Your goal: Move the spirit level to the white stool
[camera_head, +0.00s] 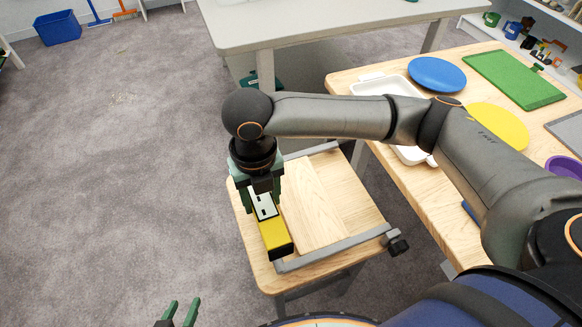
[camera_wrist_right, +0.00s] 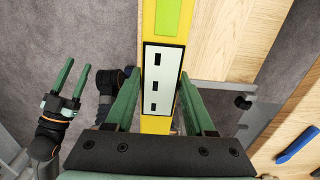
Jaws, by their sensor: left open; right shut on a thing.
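The spirit level (camera_head: 275,236) is a yellow bar with a white-and-black panel and a dark end. My right gripper (camera_head: 262,206) is shut on it, over the left part of a small wooden-topped bench (camera_head: 345,198). In the right wrist view the level (camera_wrist_right: 158,123) runs between the fingers of my right gripper (camera_wrist_right: 160,78), with a light green vial window at the top. I cannot tell whether it touches the bench top. My left gripper (camera_head: 181,312) is open and empty at the bottom edge; it also shows in the wrist view (camera_wrist_right: 68,82). I cannot make out a white stool.
A grey bar clamp (camera_head: 335,247) lies along the bench's front edge. To the right, a wooden table holds a blue plate (camera_head: 437,74), a green board (camera_head: 512,78) and a yellow plate (camera_head: 500,127). A white table (camera_head: 300,22) stands behind. The carpet at left is clear.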

